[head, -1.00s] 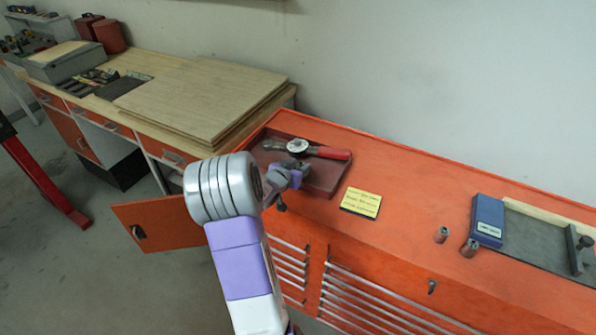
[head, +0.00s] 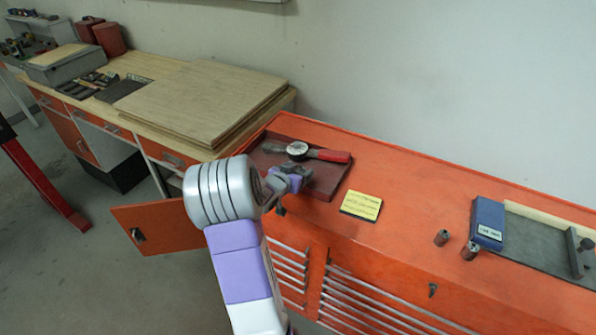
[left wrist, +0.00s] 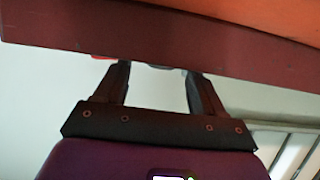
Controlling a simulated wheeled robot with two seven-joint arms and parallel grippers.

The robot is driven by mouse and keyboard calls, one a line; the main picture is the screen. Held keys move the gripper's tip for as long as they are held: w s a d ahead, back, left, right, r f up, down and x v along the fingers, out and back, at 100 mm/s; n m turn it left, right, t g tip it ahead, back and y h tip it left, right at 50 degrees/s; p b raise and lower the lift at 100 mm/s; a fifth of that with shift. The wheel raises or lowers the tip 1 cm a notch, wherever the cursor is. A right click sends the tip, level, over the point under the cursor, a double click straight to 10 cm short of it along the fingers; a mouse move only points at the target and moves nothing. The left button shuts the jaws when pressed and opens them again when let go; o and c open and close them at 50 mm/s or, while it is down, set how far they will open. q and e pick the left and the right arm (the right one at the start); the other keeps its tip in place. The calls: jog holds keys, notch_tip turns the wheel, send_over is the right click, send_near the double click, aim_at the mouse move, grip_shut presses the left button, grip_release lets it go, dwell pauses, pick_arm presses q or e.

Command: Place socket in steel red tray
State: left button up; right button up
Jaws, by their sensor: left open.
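The dark red steel tray (head: 325,180) lies on the orange cabinet top at its left end. Two small metal sockets, one (head: 441,237) and another (head: 469,249), stand on the cabinet top to the right, apart from the tray. My left gripper (head: 300,172) is over the front part of the tray, partly hidden by its own wrist. In the left wrist view its two fingers (left wrist: 157,72) are apart with nothing held between them. A dark red wall (left wrist: 200,48), seemingly the tray's, crosses that view beyond the fingers. My right gripper is not in view.
A dial wrench (head: 320,153) with a red handle lies in the tray. A yellow note pad (head: 361,206) lies between tray and sockets. A blue box (head: 487,221) stands beside the sockets. A cabinet door (head: 160,226) hangs open at left. The cabinet top behind the pad is clear.

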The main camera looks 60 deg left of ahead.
pick_arm(q)
jog(key=p+v, duration=0.2)
jog(key=v, duration=1)
jog(key=shift+f, duration=0.2)
